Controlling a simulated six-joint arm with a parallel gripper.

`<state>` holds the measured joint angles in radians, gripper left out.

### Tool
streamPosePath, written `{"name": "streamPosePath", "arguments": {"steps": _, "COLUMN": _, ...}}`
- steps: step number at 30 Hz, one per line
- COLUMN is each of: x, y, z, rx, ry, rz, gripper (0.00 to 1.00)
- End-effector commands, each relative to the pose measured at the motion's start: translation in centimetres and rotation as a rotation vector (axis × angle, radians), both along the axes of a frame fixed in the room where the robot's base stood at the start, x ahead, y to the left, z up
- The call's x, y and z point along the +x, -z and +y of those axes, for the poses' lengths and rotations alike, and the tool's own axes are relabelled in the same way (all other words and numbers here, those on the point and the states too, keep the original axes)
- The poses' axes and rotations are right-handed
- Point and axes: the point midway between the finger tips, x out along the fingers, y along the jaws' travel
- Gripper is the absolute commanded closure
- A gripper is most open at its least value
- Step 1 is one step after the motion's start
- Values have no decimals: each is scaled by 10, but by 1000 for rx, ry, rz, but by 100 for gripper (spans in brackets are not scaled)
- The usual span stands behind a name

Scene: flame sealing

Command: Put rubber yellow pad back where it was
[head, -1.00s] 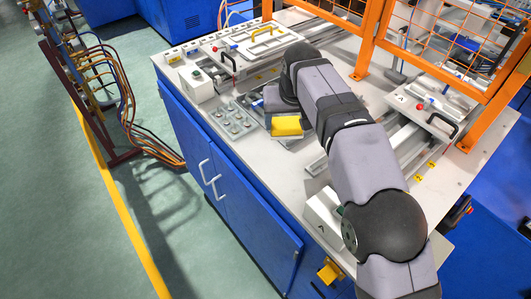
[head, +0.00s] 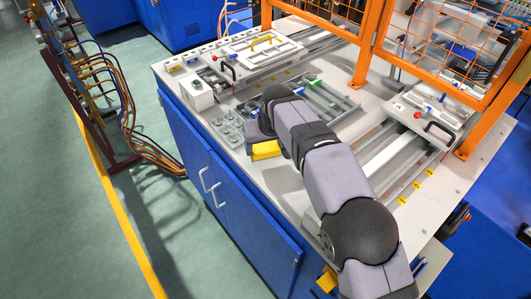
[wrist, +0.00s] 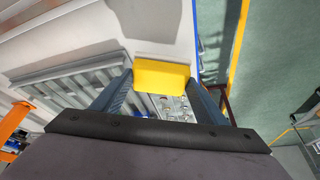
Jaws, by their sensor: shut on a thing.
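The yellow rubber pad (head: 266,150) shows in the head view just below the end of my arm, over the front part of the workbench top. In the wrist view the pad (wrist: 162,75) sits between the two blue-grey fingers of my gripper (wrist: 160,88). My gripper is shut on it. The head view does not show the fingers clearly, as my arm covers much of them. I cannot tell how high the pad is above the bench.
A fixture plate with small grey parts (head: 228,128) lies left of the pad. A white button box (head: 198,92) and a plate with a yellow handle (head: 262,50) stand farther back. An orange mesh guard (head: 362,60) borders the bench.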

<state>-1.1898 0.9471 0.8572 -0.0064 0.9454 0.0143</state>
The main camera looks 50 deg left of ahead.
Motion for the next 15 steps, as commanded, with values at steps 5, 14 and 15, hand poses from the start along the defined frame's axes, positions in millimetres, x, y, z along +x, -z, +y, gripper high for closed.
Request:
{"name": "streamPosePath", "arguments": {"steps": 5, "x": 0, "y": 3, "z": 0, "rx": 1, "ry": 0, "rz": 0, "gripper": 54}}
{"name": "streamPosePath", "arguments": {"steps": 14, "x": 0, "y": 32, "z": -1, "rx": -1, "ry": 0, "rz": 0, "gripper": 54}}
{"name": "streamPosePath", "arguments": {"steps": 15, "x": 0, "y": 35, "z": -1, "rx": -1, "ry": 0, "rz": 0, "gripper": 54}}
